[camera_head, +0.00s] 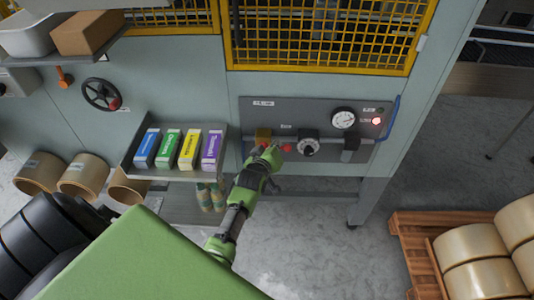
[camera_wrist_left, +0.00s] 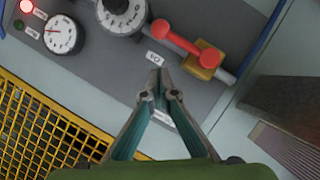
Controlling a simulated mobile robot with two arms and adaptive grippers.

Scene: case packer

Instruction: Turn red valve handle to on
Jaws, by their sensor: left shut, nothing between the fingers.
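The red valve handle (camera_wrist_left: 178,40) is a bar with a round knob, mounted on a yellow valve body (camera_wrist_left: 205,72) on a grey pipe. The bar lies roughly along the pipe. In the head view the handle's red end (camera_head: 287,147) shows just beyond my left gripper (camera_head: 272,156), which covers part of the valve. In the left wrist view my left gripper (camera_wrist_left: 158,78) is shut and empty. Its fingertips appear just below the handle, with a visible gap; contact is not seen. My right gripper is not in view.
The grey panel (camera_head: 320,110) carries a black dial (camera_head: 308,147), a gauge (camera_head: 344,118) and a lit red lamp (camera_head: 376,121). A tray (camera_head: 150,172) of coloured boxes stands to the left. A yellow mesh guard (camera_head: 320,50) is above.

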